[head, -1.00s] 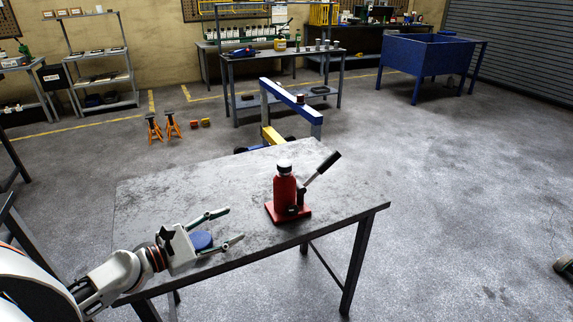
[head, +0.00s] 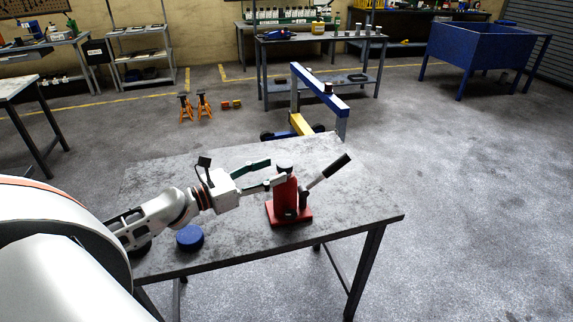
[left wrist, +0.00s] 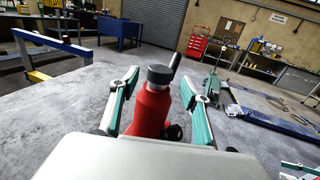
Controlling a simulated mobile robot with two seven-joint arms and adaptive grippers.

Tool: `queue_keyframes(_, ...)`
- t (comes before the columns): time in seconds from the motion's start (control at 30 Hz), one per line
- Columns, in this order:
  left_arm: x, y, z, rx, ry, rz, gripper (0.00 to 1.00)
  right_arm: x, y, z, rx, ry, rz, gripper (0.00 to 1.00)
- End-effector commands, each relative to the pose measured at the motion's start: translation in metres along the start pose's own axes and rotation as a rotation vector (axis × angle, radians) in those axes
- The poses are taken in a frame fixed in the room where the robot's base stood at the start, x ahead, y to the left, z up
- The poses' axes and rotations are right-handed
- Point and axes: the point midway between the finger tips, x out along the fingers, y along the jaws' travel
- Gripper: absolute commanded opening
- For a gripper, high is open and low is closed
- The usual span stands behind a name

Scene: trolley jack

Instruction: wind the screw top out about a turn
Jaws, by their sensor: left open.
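The red bottle jack (head: 286,200) stands upright on its red base on the grey table, its handle (head: 328,175) sloping up to the right. Its dark screw top (left wrist: 160,74) shows clearly in the left wrist view, above the red body (left wrist: 152,112). My left gripper (head: 277,171) is open at the upper part of the jack, coming from the left. In the left wrist view its fingers (left wrist: 157,82) stand on either side of the jack, apart from it. In the head view a finger partly hides the jack's top. A teal and white piece at the wrist view's lower right may be my right gripper.
A blue round object (head: 189,237) lies on the table (head: 240,255) below my left arm. A blue and yellow hoist (head: 318,90) stands behind the table.

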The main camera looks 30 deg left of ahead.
Motion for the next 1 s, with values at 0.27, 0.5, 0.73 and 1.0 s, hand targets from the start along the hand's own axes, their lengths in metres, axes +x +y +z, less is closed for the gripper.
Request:
queue_keyframes(0.27, 0.034, 0.0, 0.002, 0.002, -0.002, 0.0, 0.47, -0.002, 0.004, -0.009, -0.003, 0.008, 0.005, 0.4)
queue_keyframes(0.5, 0.049, 0.0, 0.001, 0.001, -0.001, 0.0, 0.47, -0.003, 0.006, -0.015, -0.006, 0.016, 0.007, 0.4)
queue_keyframes(0.73, 0.051, 0.0, 0.0, 0.001, 0.001, 0.0, 0.47, -0.003, 0.007, -0.015, -0.007, 0.016, 0.007, 0.4)
queue_keyframes(1.0, 0.05, 0.0, 0.0, 0.001, 0.0, 0.0, 0.08, -0.003, 0.007, -0.014, -0.008, 0.013, 0.007, 0.4)
